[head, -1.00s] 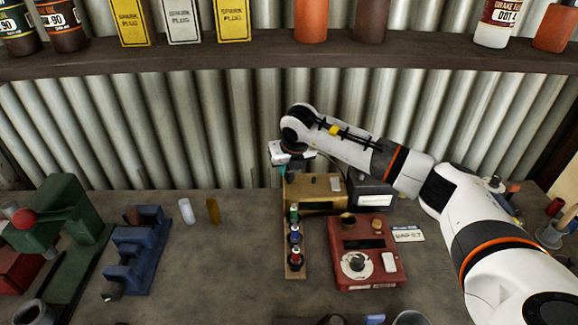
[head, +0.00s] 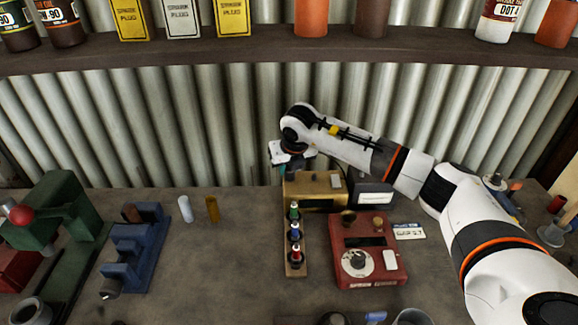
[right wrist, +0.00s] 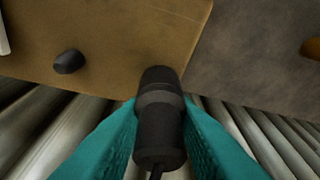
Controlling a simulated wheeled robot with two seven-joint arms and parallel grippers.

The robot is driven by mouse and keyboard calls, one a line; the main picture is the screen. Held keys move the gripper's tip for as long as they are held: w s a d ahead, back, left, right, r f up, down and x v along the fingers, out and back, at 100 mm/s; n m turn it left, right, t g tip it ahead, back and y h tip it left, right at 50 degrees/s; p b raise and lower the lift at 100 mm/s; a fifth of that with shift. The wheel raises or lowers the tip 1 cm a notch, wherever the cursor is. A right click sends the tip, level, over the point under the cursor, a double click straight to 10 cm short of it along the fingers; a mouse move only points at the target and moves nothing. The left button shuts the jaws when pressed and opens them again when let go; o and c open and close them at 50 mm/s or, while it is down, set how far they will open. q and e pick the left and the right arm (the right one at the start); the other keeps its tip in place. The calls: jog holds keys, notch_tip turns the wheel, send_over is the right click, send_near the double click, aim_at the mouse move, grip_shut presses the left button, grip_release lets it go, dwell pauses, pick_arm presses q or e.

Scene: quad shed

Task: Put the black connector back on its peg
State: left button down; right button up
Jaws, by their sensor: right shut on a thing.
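The black connector (right wrist: 158,118) shows in the right wrist view with its cable trailing down. My right gripper (right wrist: 158,135) is shut on it, one teal finger on each side. In the head view my right gripper (head: 285,166) hangs at the back edge of the bench, just behind the brass box (head: 315,190); the connector cannot be made out there. The wooden peg strip (head: 303,268) stands in front of the brass box, with green, blue and red connectors on it. I cannot make out an empty peg. My left gripper is not in view.
A red instrument box (head: 345,243) with a dial stands right of the strip, and a dark box (head: 374,193) behind it. Blue and green tools stand at the left. The corrugated wall (head: 230,130) is close behind my gripper.

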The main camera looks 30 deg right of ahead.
jog(key=shift+f, duration=0.25)
dwell(0.4)
jog(key=o, duration=1.4)
jog(key=shift+r, duration=0.1)
jog(key=shift+r+p, duration=1.55)
jog(key=shift+r, duration=1.9)
jog(key=shift+f, duration=0.15)
